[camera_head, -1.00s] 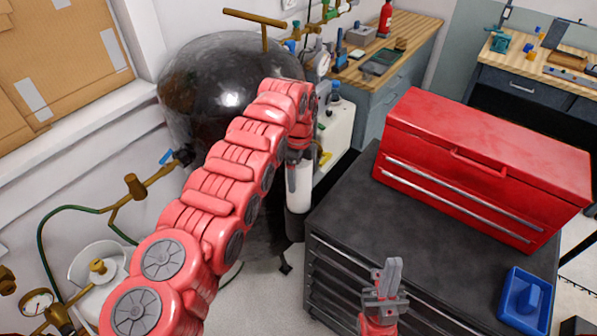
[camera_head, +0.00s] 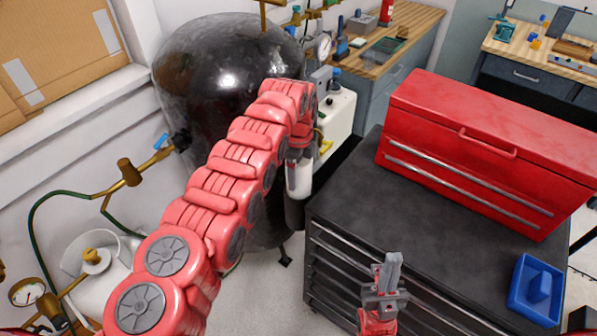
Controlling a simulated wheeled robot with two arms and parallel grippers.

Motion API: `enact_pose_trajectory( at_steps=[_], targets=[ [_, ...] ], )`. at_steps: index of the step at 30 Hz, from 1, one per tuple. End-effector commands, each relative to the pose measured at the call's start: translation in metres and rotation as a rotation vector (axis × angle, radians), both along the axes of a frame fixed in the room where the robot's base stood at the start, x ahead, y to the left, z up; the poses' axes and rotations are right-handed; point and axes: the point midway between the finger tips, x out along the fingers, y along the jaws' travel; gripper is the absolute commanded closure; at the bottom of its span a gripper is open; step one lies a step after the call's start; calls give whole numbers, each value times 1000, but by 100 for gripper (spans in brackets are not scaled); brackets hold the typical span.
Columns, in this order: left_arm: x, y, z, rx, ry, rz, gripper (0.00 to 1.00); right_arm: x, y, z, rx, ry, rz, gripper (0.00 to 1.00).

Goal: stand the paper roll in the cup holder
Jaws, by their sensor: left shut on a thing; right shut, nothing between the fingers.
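The white paper roll (camera_head: 299,178) is upright, just left of the black tool cabinet's edge. My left gripper (camera_head: 299,152) is shut on its upper part from above. The dark cup holder (camera_head: 294,212) is directly below the roll, beside the cabinet. The roll's lower end meets the holder's rim in the picture; I cannot tell how far it is inside. My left arm hides part of the gripper. My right gripper (camera_head: 388,274) is shut and empty, in front of the cabinet's drawers and top.
The black cabinet top (camera_head: 345,205) carries a red toolbox (camera_head: 490,150) and a blue tray (camera_head: 536,290). A large black tank (camera_head: 215,85) stands behind my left arm. Brass pipes and a green hose are at left. The cabinet top's middle is clear.

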Motion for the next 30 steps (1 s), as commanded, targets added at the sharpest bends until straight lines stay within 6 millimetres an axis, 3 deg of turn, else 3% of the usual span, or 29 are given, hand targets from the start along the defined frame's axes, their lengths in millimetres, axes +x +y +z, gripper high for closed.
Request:
enact_pose_trajectory(
  at_steps=[3,14,21,25,27,30],
  targets=[
    [0,0,0,0,0,0,0,0,0,0,0,0,0,100],
    [1,1,9,-1,0,1,0,0,0,-4,0,0,0,100],
    [0,-2,61,-2,-5,-1,0,0,0,-21,0,0,0,100],
    [-1,-3,95,-3,-3,-3,0,0,0,-14,0,0,0,100],
    [0,-2,123,-2,-2,-2,0,0,0,15,0,0,0,100],
    [0,0,144,0,-1,1,0,0,0,34,0,-1,0,100]
  ],
)
